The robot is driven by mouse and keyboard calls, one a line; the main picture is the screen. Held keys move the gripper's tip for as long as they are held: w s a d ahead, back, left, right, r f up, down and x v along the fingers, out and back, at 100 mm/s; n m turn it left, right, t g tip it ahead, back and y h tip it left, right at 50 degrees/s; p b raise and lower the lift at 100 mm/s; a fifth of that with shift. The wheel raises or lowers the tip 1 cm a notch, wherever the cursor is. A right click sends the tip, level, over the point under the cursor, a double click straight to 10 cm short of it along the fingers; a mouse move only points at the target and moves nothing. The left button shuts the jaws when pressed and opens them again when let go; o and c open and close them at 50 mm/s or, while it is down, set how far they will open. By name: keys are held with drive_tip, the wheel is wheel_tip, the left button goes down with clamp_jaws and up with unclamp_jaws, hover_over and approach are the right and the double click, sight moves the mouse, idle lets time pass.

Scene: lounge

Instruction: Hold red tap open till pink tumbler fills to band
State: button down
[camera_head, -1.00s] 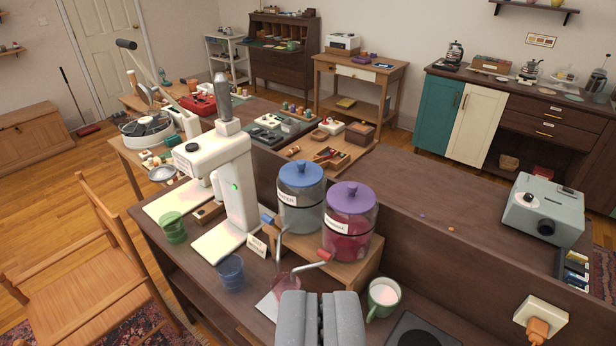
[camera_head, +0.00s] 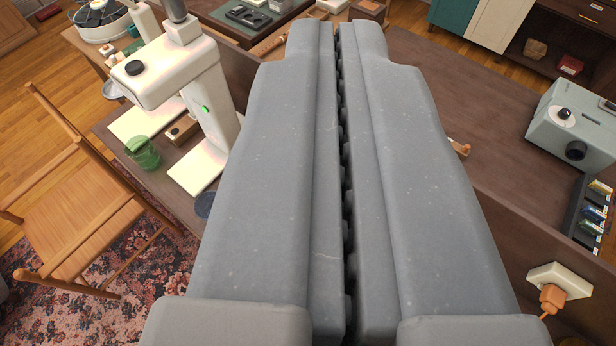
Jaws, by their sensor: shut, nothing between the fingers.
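My gripper (camera_head: 343,28) fills the middle of the view, its two grey fingers side by side and shut with nothing between them. The fingers hide the place where the two jar dispensers stood in the earlier view, so the red tap and the pink tumbler are hidden now. How the fingertips lie relative to the tap, and how full the tumbler is, cannot be seen.
A white stand machine (camera_head: 205,110) is close on the left, with a green glass (camera_head: 143,153) and a partly hidden blue glass (camera_head: 205,204) by it. A grey projector-like box (camera_head: 575,125) and a wall plug (camera_head: 556,285) are on the right. A wooden chair (camera_head: 75,210) stands at left.

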drive_tip(key=w+a+f+m+g+h+p, duration=0.1)
drive_tip(key=w+f+m+g+p, duration=0.2)
drive_tip(key=w+f+g+p, duration=0.5)
drive_tip(key=w+f+m+g+h+p, duration=0.15)
drive_tip(key=w+f+p, duration=0.45)
drive_tip(key=f, duration=0.6)
drive_tip(key=shift+s+d+f+m+g+p, duration=0.15)
drive_tip(key=shift+f+m+g+p, duration=0.5)
drive_tip(key=shift+f, duration=1.75)
drive_tip(key=shift+w+d+f+m+g+p, duration=0.1)
drive_tip(key=shift+d+f+m+g+p, duration=0.2)
drive_tip(key=shift+f+p, duration=1.4)
drive_tip(key=shift+s+d+f+m+g+p, duration=0.15)
drive_tip(key=shift+f+m+g, duration=0.25)
drive_tip(key=shift+f, duration=2.65)
drive_tip(key=shift+f+b, duration=1)
drive_tip(key=shift+f, duration=0.45)
drive_tip(key=shift+s+f, duration=0.1)
drive_tip(key=shift+s+a+f+b, duration=0.15)
drive_tip(key=shift+s+f+b, duration=0.05)
drive_tip(key=shift+f+b, duration=0.1)
drive_tip(key=shift+s+a+f, duration=0.2)
drive_tip(key=shift+s+f, duration=0.05)
